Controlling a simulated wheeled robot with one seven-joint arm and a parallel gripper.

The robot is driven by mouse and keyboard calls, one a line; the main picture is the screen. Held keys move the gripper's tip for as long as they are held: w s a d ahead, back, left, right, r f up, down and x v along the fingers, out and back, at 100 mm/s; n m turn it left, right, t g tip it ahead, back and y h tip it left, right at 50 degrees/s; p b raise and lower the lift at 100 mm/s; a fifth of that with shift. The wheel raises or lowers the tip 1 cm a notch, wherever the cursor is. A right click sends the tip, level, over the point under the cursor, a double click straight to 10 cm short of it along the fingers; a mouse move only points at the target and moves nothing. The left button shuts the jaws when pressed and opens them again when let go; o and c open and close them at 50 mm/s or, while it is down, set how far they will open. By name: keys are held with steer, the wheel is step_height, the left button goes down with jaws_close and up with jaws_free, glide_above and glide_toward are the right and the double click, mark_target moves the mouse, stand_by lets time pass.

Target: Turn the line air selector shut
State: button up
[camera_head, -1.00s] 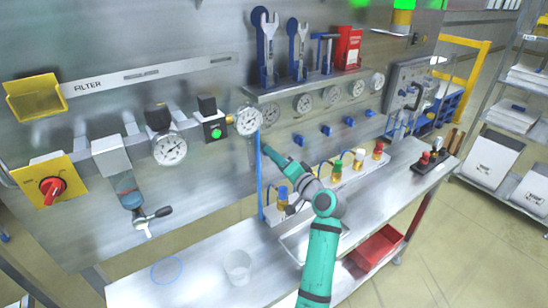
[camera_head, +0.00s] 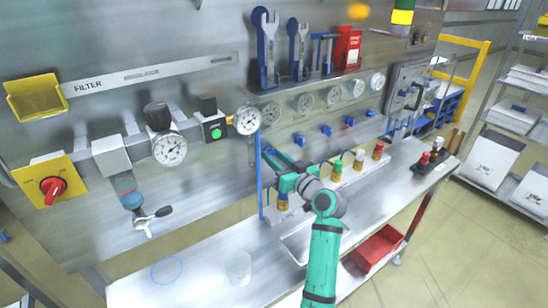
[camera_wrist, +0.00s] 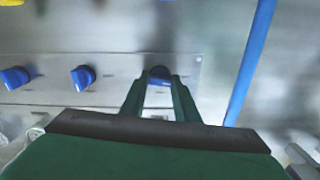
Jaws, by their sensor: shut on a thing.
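Several blue knobs sit in a row on the metal panel; one (camera_head: 299,139) shows just right of my gripper (camera_head: 276,155). In the wrist view my gripper (camera_wrist: 158,85) has its two fingers at either side of the end blue knob (camera_wrist: 160,71), beside the blue tube, and is shut on it. The fingers partly cover this knob, so its exact angle is hard to read. Two more blue knobs (camera_wrist: 83,77) stand to its left in that view. No label naming the line air selector is readable. A red rotary knob (camera_head: 53,187) on a yellow plate is far left.
A vertical blue tube (camera_head: 259,180) runs close left of my gripper. Fittings with coloured caps (camera_head: 337,167) stand on the bench below. Gauges (camera_head: 305,103) and a tool shelf are above. The bench front left holds a clear cup (camera_head: 238,267).

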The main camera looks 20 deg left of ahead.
steer(key=shift+a+f+n, duration=0.1)
steer(key=shift+f+n, duration=0.1)
steer(key=shift+n, duration=0.4)
steer(key=o, duration=1)
steer(key=shift+o, duration=0.2)
steer(key=shift+d+r, duration=0.1)
steer(key=shift+d, duration=0.1)
steer(key=v, duration=1)
steer(key=shift+s+d, duration=0.2)
steer(key=shift+s, duration=0.05)
